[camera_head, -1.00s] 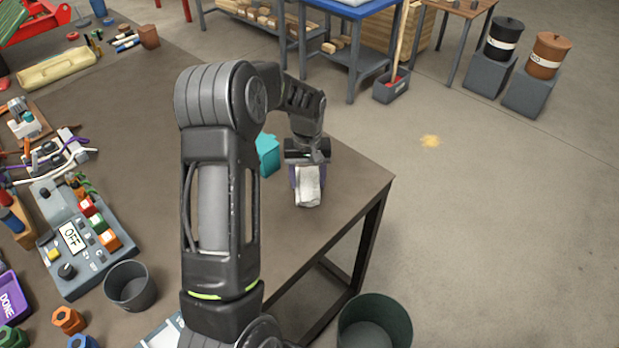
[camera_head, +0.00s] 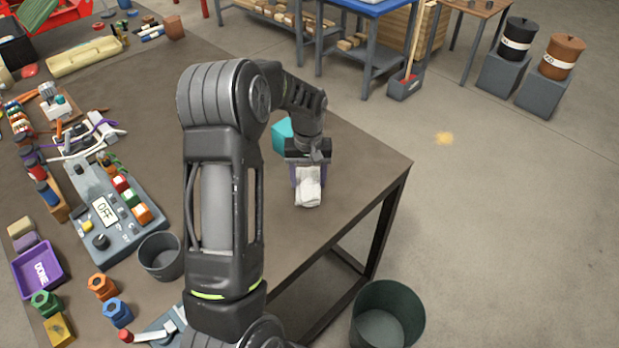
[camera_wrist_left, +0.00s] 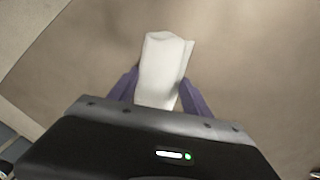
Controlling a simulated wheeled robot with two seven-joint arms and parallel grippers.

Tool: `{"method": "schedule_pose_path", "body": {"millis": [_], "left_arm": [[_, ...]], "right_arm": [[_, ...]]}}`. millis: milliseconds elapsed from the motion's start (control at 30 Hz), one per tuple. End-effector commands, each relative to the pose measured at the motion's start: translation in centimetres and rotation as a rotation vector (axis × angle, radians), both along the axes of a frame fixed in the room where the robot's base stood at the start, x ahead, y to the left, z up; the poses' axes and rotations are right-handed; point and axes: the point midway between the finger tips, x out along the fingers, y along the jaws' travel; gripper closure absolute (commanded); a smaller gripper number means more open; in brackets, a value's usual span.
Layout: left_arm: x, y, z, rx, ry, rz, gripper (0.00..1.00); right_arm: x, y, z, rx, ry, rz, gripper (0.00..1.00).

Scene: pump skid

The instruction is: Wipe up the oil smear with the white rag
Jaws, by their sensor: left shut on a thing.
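The white rag (camera_head: 308,192) hangs from my left gripper (camera_head: 309,172), over the right end of the brown bench (camera_head: 350,165). The left gripper is shut on it, with purple fingers on both sides. In the left wrist view the rag (camera_wrist_left: 161,68) stands out between the purple fingers (camera_wrist_left: 160,92), against the plain brown surface. I cannot tell whether the rag touches the bench top. I cannot make out an oil smear on the bench; my arm hides part of the top. My right gripper is not in view.
A teal block (camera_head: 283,135) stands just behind the gripper. A control panel (camera_head: 115,212), a dark cup (camera_head: 160,256) and a purple tray (camera_head: 38,268) are on the left. A dark bin (camera_head: 387,318) stands below the bench end.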

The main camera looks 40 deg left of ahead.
Motion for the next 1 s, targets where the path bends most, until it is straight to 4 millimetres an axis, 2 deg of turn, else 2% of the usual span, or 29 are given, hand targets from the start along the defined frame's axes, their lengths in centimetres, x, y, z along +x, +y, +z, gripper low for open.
{"method": "schedule_pose_path", "body": {"millis": [33,67,600,800,1000], "left_arm": [[0.2,0.1,1.6,0.001,-0.006,0.000,0.81],[0.1,0.1,2.4,0.001,-0.006,0.000,0.81],[0.0,0.3,7.1,0.001,-0.004,-0.004,0.81],[0.0,0.4,8.1,0.001,-0.004,-0.004,0.81],[0.0,0.4,8.1,0.000,-0.004,-0.004,0.81]], "right_arm": [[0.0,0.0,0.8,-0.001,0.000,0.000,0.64],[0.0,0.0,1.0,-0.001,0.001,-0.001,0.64],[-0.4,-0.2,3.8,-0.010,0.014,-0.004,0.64],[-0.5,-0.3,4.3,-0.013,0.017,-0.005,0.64],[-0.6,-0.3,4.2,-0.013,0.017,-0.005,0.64]]}}
